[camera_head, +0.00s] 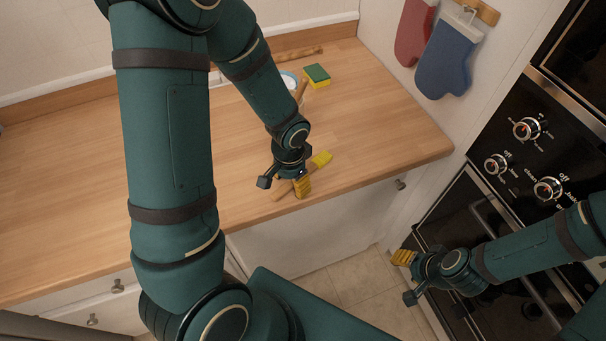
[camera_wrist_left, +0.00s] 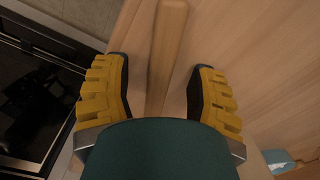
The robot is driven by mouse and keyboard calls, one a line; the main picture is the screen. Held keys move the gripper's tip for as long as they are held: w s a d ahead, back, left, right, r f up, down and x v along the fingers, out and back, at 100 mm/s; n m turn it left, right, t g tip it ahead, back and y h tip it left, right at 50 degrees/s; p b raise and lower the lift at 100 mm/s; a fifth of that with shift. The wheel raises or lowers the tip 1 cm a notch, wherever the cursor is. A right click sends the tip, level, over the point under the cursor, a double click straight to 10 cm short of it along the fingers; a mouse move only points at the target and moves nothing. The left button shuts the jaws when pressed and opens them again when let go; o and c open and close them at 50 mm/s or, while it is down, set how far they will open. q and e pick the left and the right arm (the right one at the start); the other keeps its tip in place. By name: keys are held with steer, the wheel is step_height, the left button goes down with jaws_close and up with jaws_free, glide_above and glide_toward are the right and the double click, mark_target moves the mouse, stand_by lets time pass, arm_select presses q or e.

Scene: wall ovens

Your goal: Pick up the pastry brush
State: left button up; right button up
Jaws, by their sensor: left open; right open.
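The pastry brush lies on the wooden counter near its front edge, with yellow bristles (camera_head: 322,159) and a light wooden handle (camera_head: 280,193). My left gripper (camera_head: 290,185) is open just above it and hides its middle in the head view. In the left wrist view the wooden handle (camera_wrist_left: 168,45) runs between the two spread yellow-padded fingers, with a gap on each side. The handle's lower part is hidden there by my gripper's body. My right gripper (camera_head: 404,272) is open and empty, away from the counter in front of the oven.
Red (camera_head: 413,32) and blue (camera_head: 446,60) mitts hang on the wall. A black oven (camera_head: 470,215) stands at right.

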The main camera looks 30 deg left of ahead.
arm_select(q)
steer(key=shift+o, duration=0.2)
jaws_close()
